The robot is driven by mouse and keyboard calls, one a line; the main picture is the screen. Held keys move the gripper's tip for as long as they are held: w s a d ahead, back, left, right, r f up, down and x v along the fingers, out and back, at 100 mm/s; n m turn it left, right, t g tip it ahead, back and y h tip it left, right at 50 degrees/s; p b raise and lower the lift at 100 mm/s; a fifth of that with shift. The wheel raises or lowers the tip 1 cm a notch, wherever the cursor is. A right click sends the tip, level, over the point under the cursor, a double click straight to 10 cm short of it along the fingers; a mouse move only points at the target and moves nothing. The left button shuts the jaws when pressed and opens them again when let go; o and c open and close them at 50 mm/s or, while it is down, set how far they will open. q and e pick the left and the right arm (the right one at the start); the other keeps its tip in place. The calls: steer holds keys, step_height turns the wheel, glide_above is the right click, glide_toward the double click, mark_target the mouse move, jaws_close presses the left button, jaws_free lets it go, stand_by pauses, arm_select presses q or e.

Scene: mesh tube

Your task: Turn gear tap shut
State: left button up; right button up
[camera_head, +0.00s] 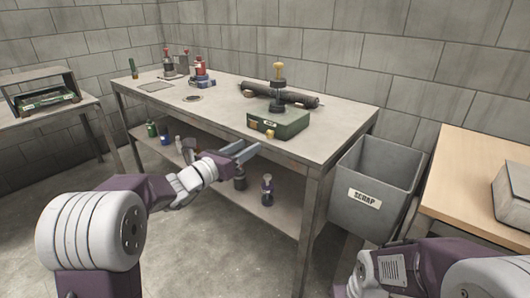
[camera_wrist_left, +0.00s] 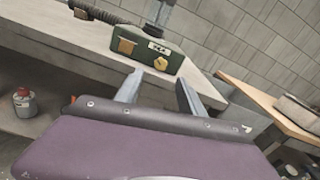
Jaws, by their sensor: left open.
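A green box (camera_head: 290,122) with a pale label sits at the front edge of the grey workbench, below a dark upright post with a yellow top (camera_head: 278,70). A small yellow knob (camera_head: 270,133) is on its front face. In the left wrist view the green box (camera_wrist_left: 140,44) shows the yellow knob (camera_wrist_left: 160,63) on its front right and a square brass-coloured piece (camera_wrist_left: 125,46) at its left. My left gripper (camera_head: 250,149) is open and empty in front of the box, apart from the knob. Its two fingers (camera_wrist_left: 159,78) point toward the box. My right gripper is out of view.
A dark ribbed tube (camera_head: 300,97) lies behind the box on the workbench (camera_head: 225,110). Several bottles stand at the back left and on the lower shelf. A grey scrap bin (camera_head: 375,175) and a wooden table (camera_head: 470,185) are to the right.

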mark_target(268, 134)
arm_select(q)
steer(key=b+x, duration=0.1)
steer(key=x, duration=0.7)
steer(key=shift+s, duration=0.1)
steer(key=shift+w+d+r, duration=0.1)
steer(key=shift+w+d, duration=0.25)
steer(key=shift+w, duration=0.15)
steer(key=shift+c, duration=0.3)
